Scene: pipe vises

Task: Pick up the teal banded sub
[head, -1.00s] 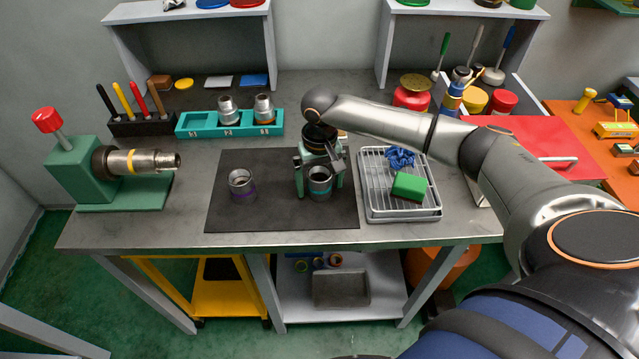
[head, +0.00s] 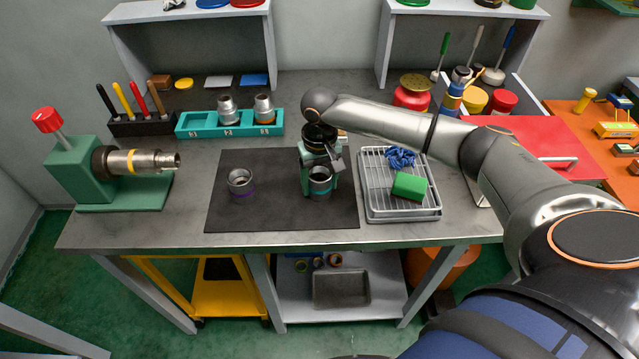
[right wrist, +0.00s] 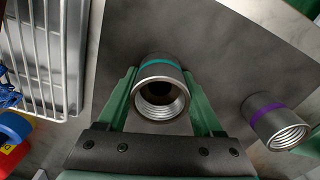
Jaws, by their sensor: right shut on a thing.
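The teal banded sub (head: 320,183) is a grey metal threaded ring on the dark mat (head: 282,216), near the mat's right side. In the right wrist view the sub (right wrist: 160,92) shows its teal band and its open threaded end. My right gripper (head: 319,186) reaches down over it from above, and its green fingers are shut on the sub, one on each side. Whether the sub touches the mat is hard to tell. A purple banded sub (head: 241,184) stands on the mat to the left; it also shows in the right wrist view (right wrist: 276,122). My left gripper is not in view.
A wire rack tray (head: 402,213) with a green sponge (head: 409,186) and blue cloth (head: 400,157) lies just right of the mat. A teal holder (head: 190,125) with two fittings stands behind. A green vise (head: 82,177) holding a pipe is at the left.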

